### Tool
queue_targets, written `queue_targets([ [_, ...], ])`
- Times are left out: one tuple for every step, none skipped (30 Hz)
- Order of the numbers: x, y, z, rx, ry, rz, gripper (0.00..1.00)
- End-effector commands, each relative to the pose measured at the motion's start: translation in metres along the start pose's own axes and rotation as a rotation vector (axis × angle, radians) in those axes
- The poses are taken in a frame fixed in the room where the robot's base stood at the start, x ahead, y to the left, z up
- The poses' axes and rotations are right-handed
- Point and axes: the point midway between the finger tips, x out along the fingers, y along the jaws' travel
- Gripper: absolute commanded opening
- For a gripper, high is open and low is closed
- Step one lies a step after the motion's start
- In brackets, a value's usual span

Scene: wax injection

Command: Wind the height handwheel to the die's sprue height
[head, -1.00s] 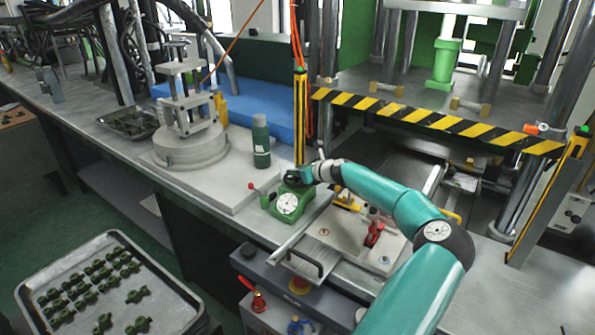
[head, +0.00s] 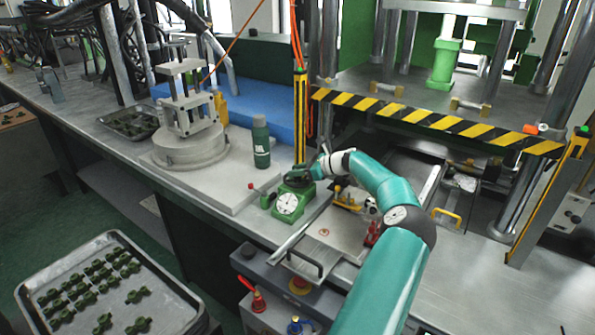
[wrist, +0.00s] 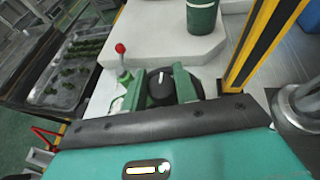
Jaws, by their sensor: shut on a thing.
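The height handwheel (wrist: 163,85) is a dark round knob with a pale pointer mark, on top of a green unit with a white dial gauge (head: 287,204). My gripper (head: 311,174) is at the top of this unit in the head view. In the wrist view my gripper (wrist: 172,88) has a green finger on each side of the knob and is shut on it. A lever with a red ball (wrist: 120,48) stands to the left of the knob. The die's sprue cannot be made out, and the dial's reading is too small to tell.
A green bottle (head: 260,142) stands just behind the dial unit. A yellow-black striped post (head: 300,115) rises close by, and a striped bar (head: 430,122) crosses the press. A tray of green parts (head: 105,290) lies at lower left.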

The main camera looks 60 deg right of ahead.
Motion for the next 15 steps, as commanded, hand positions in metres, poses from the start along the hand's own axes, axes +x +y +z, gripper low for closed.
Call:
queue_targets([
  [0.0006,-0.0005,-0.0020,0.001,0.003,-0.002,0.07],
  [0.0006,-0.0005,-0.0021,0.001,0.003,-0.003,0.07],
  [0.0007,-0.0005,-0.0022,0.001,0.003,-0.003,0.07],
  [0.0007,-0.0005,-0.0022,0.001,0.003,-0.003,0.07],
  [0.0008,-0.0005,-0.0023,0.001,0.003,-0.003,0.35],
  [0.0008,-0.0004,-0.0022,0.001,0.003,-0.003,0.43],
  [0.0008,-0.0003,-0.0021,0.001,0.003,-0.002,0.49],
  [0.0008,-0.0003,-0.0020,0.001,0.003,-0.002,0.51],
  [0.0008,-0.0002,-0.0018,0.001,0.003,-0.002,0.51],
  [0.0008,-0.0002,-0.0016,0.001,0.003,-0.002,0.51],
  [0.0007,-0.0001,-0.0015,0.001,0.002,-0.002,0.51],
  [0.0007,-0.0001,-0.0014,0.001,0.002,-0.002,0.51],
  [0.0006,-0.0001,-0.0013,0.001,0.002,-0.002,0.51],
  [0.0007,0.0000,-0.0013,0.001,0.002,-0.001,0.51],
  [0.0005,0.0000,-0.0012,0.001,0.002,-0.001,0.51],
])
